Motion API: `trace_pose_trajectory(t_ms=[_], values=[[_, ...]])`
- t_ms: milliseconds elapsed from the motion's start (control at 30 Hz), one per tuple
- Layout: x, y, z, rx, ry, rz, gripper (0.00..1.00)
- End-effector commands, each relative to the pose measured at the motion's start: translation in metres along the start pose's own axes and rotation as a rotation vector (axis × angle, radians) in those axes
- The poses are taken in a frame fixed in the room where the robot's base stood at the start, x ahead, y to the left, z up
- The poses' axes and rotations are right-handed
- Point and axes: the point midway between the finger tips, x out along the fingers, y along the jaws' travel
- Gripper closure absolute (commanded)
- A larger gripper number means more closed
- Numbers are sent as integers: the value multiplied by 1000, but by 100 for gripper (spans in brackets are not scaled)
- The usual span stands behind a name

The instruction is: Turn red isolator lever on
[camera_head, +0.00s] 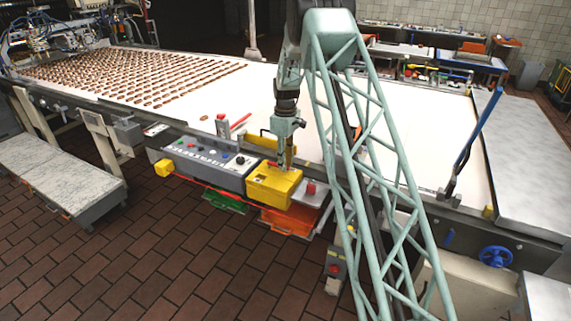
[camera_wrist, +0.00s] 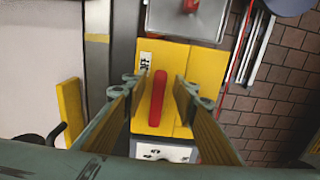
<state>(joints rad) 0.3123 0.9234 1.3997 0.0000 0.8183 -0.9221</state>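The red isolator lever (camera_wrist: 157,98) is a narrow upright bar on the front of a yellow box (camera_wrist: 205,70) in the wrist view. It runs nearly up and down the picture, tilted slightly. A small white label with dark lettering (camera_wrist: 145,60) sits at its upper left. My gripper (camera_wrist: 158,88) is open, with one finger on each side of the lever and a visible gap on both sides. In the head view, my gripper (camera_head: 284,160) points down over the yellow box (camera_head: 272,190), and it mostly hides the lever there.
A grey control panel (camera_head: 208,160) with buttons adjoins the box on the left. A grey plate with a red button (camera_head: 311,187) is on its right. The white conveyor (camera_head: 230,100) with rows of biscuits lies behind. Orange and green trays hang below. The brick floor in front is free.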

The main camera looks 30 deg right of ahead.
Motion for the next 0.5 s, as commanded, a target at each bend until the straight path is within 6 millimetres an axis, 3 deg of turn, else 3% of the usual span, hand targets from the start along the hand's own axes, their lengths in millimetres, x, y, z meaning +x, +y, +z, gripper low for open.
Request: trace_pose_trajectory(t_ms=[367, 500], values=[[3, 0, 0, 0, 0, 0, 74], [3, 0, 0, 0, 0, 0, 86]])
